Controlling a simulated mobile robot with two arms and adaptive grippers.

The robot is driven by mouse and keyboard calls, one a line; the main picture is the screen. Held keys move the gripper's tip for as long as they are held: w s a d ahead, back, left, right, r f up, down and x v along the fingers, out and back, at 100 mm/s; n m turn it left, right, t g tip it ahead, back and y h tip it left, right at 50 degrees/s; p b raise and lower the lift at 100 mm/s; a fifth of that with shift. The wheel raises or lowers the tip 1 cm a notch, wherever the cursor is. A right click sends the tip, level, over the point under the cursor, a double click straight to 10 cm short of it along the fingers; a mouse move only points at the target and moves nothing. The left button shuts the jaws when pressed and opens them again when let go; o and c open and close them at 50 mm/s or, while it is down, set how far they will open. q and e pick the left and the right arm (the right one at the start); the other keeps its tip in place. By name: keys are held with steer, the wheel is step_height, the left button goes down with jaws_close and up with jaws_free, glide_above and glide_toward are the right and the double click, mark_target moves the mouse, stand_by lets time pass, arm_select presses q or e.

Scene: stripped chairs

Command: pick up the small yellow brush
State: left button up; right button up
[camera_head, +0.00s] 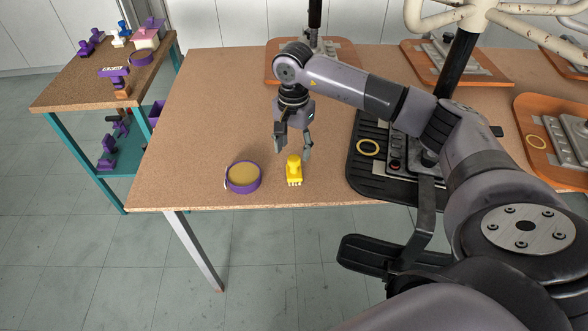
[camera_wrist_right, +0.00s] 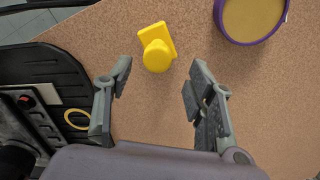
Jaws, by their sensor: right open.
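The small yellow brush (camera_head: 294,171) stands on the brown table, near its front edge, with its round knob up. In the right wrist view the yellow brush (camera_wrist_right: 156,50) lies ahead of the fingertips, nearer the left finger. My right gripper (camera_head: 293,150) is open and empty, just above and behind the brush; in the wrist view its two fingers (camera_wrist_right: 158,80) are spread wide. Nothing is between them. My left gripper is not in view.
A purple-rimmed round dish (camera_head: 243,177) sits just left of the brush. A black tray (camera_head: 372,183) with a yellow ring (camera_head: 368,147) lies to the right. The table (camera_head: 200,110) is bare at left. A smaller side table (camera_head: 95,88) holds purple items.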

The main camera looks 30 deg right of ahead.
mark_target(294, 158)
steer(key=f, duration=0.1)
steer(key=f+p, duration=0.1)
steer(key=f, duration=0.2)
steer(key=shift+s+a+f, duration=0.15)
steer(key=shift+s, duration=0.2)
steer(key=shift+f, duration=0.5)
jaws_close()
